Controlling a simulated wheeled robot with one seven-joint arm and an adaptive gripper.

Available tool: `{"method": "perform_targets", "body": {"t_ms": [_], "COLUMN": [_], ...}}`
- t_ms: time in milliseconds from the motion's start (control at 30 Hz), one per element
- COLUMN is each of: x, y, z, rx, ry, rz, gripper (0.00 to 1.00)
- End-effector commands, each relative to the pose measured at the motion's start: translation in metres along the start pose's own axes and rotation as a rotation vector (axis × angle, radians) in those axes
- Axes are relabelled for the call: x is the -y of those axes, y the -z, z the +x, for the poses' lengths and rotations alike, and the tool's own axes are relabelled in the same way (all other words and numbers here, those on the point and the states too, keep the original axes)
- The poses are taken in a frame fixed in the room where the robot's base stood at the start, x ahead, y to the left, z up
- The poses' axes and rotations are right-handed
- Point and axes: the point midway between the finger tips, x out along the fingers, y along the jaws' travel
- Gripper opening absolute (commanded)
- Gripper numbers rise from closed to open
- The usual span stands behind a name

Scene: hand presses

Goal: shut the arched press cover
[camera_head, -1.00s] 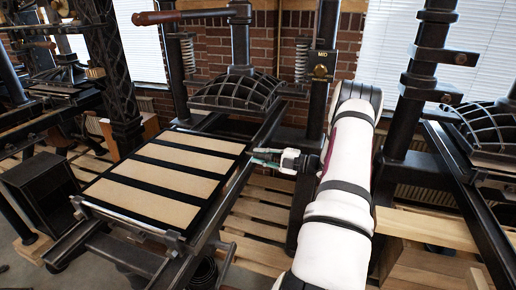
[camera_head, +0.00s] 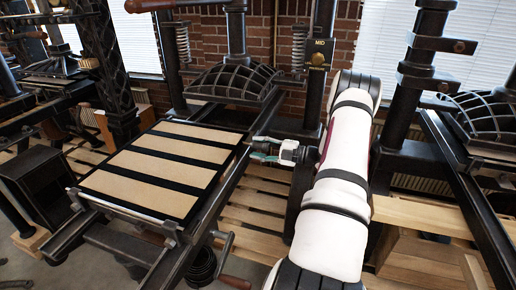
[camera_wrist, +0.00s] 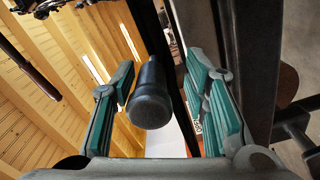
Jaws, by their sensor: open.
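The arched press cover is most likely the dark, ribbed, domed piece (camera_head: 235,82) on the middle press, behind its flat bed (camera_head: 160,165) with tan strips. My gripper (camera_head: 258,150) is at the right edge of the bed, in front of and below the dome, fingers pointing left. In the wrist view the green-padded fingers (camera_wrist: 162,75) are spread apart. A dark round-ended bar or handle (camera_wrist: 150,98) shows between them. I cannot tell whether a finger touches it or which part of the press it is.
A crank with a wooden handle (camera_head: 232,281) is low at the bed's front right. A second press with a ribbed dome (camera_head: 488,118) stands at right. A dark post with a MID plate (camera_head: 318,58) rises behind my gripper. Wooden pallets (camera_head: 250,205) lie below.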

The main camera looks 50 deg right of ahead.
Motion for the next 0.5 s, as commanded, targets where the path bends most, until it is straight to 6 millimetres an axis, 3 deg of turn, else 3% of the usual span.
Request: {"method": "perform_targets", "body": {"t_ms": [500], "x": [0.001], "y": [-0.001], "z": [-0.094], "rx": [0.004], "ry": [0.002], "rz": [0.001], "gripper": [0.41]}}
